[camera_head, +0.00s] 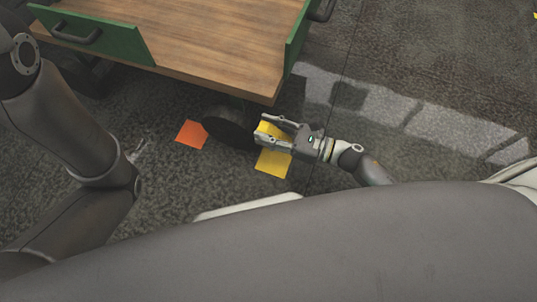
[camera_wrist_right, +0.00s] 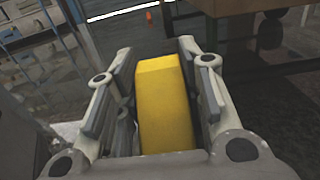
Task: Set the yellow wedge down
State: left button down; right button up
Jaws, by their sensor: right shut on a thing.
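The yellow wedge (camera_wrist_right: 164,104) stands between the two fingers of my right gripper (camera_wrist_right: 155,85) in the right wrist view, and the gripper is shut on it. In the head view the wedge (camera_head: 267,129) shows between the fingertips of my right gripper (camera_head: 273,133), beside the dark cart wheel. A flat yellow square (camera_head: 273,165) lies on the floor just below the gripper in the picture. I cannot tell whether the wedge touches the floor. My left arm shows at the left, but its gripper is out of view.
A cart with a wooden deck (camera_head: 205,40) and green ends (camera_head: 100,36) stands at the top. Its dark wheel (camera_head: 228,134) is close to the wedge. An orange square (camera_head: 192,134) lies left of the wheel. The grey floor at the right (camera_head: 440,75) is mostly clear.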

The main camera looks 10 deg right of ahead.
notch_tip(320, 180, down, 12)
jog(key=b, duration=0.7)
jog(key=shift+f+b, duration=0.2)
jog(key=shift+b, duration=0.2)
jog(key=shift+f, duration=0.3)
jog(key=shift+f, duration=0.15)
jog(key=o, duration=1.1)
jog(key=shift+s+d+r, duration=0.1)
jog(key=shift+d+r, duration=0.1)
jog(key=p+v, duration=0.3)
jog(key=v, duration=0.7)
jog(key=shift+s+d+p, duration=0.2)
jog(key=shift+d+p, duration=0.05)
jog(key=shift+p, duration=0.15)
jog(key=shift+s+d, duration=0.3)
jog(key=shift+d, duration=0.1)
